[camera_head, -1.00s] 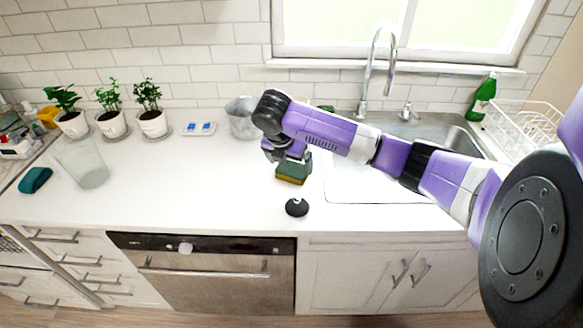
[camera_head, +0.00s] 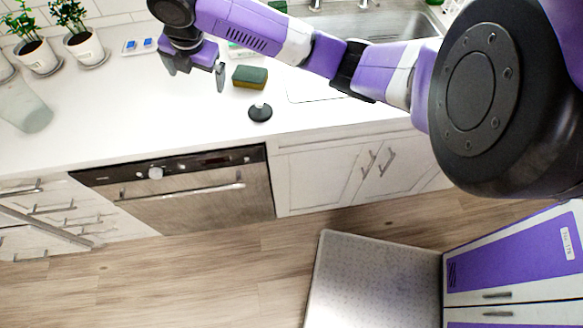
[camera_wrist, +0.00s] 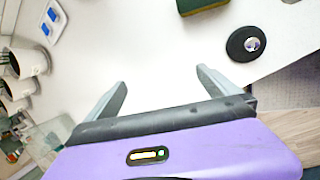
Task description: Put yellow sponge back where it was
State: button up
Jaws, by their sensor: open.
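The sponge (camera_head: 250,77) is a block with a dark green top and a yellow lower side. It lies on the white counter (camera_head: 130,100), right of my gripper and behind a black round stopper. In the wrist view the sponge (camera_wrist: 198,5) is cut off by the top edge. My gripper (camera_head: 194,76) is open and empty above the counter, apart from the sponge. In the wrist view its two fingers (camera_wrist: 160,85) stand wide apart with only bare counter between them.
The black stopper (camera_head: 260,112) stands near the counter's front edge; it also shows in the wrist view (camera_wrist: 246,43). A small tray with blue items (camera_head: 140,46), potted plants (camera_head: 84,45) and a clear glass (camera_head: 25,108) are at left. The sink (camera_head: 375,25) is behind right.

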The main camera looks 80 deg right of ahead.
jog(key=w+a+m+t+y, duration=0.3)
jog(key=w+a+t, duration=0.15)
jog(key=a, duration=0.95)
jog(key=w+a+m+t+y, duration=0.35)
jog(key=w+a, duration=0.25)
jog(key=a, duration=0.8)
jog(key=s+a+m+t, duration=0.2)
jog(key=s+a+m, duration=0.2)
jog(key=a, duration=0.2)
jog(key=s+a+f+m+t+h, duration=0.1)
jog(key=s+f+m+h, duration=0.2)
jog(key=s, duration=0.6)
jog(key=s+f+m+h, duration=0.1)
jog(key=s+f+m, duration=0.25)
jog(key=s, duration=0.55)
jog(key=s+d+r, duration=0.2)
jog(key=s+d, duration=0.1)
jog(key=s, duration=0.6)
jog(key=s+d+r, duration=0.3)
jog(key=s, duration=0.6)
jog(key=shift+s+d+r+m+t, duration=0.15)
jog(key=shift+s+r+m+t, duration=0.15)
jog(key=shift+s+r+t, duration=0.1)
